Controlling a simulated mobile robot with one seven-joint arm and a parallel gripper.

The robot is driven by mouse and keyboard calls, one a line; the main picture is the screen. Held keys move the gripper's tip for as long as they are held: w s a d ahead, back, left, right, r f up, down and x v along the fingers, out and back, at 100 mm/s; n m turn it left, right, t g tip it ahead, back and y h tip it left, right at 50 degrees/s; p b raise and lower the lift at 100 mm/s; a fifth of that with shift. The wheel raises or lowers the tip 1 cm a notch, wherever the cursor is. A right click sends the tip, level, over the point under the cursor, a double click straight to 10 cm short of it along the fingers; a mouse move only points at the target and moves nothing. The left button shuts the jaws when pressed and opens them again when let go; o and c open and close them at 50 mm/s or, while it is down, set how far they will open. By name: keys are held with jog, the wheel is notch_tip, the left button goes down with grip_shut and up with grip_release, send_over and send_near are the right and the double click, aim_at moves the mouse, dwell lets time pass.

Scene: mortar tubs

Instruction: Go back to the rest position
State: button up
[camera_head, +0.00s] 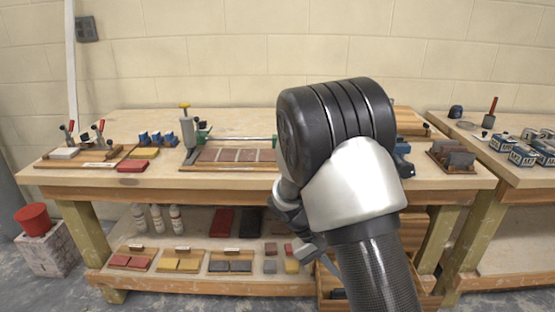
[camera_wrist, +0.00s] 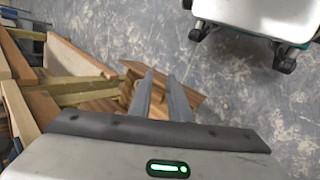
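My gripper (camera_wrist: 161,77) points down in the wrist view. Its two grey fingers stand apart, with nothing seen held between them. Below the fingers is a brown wooden crate (camera_wrist: 192,100), with grey floor to its right; I cannot tell how far below it is. In the head view my arm rises in front of the workbench (camera_head: 236,123), right of the middle. It hides part of the bench top and most of the gripper, so the fingertips do not show clearly there.
A second bench (camera_head: 520,178) with boxes stands right. A red bucket (camera_head: 34,219) sits on a block at left.

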jog(key=s+a+r+m+t+y, duration=0.1)
jog(key=s+r+t+y, duration=0.25)
jog(key=s+r, duration=0.7)
jog(key=s+a+r+m+t+y, duration=0.1)
jog(key=s+a+r+t+y, duration=0.2)
jog(key=s+r, duration=0.75)
notch_tip(320, 180, up, 31)
jog(key=w+d+p, duration=0.1)
jog(key=w+p, duration=0.1)
jog(key=p, duration=2.6)
jog(key=shift+d+f, duration=0.15)
jog(key=shift+w+y, duration=0.1)
jog(key=shift+y, duration=0.15)
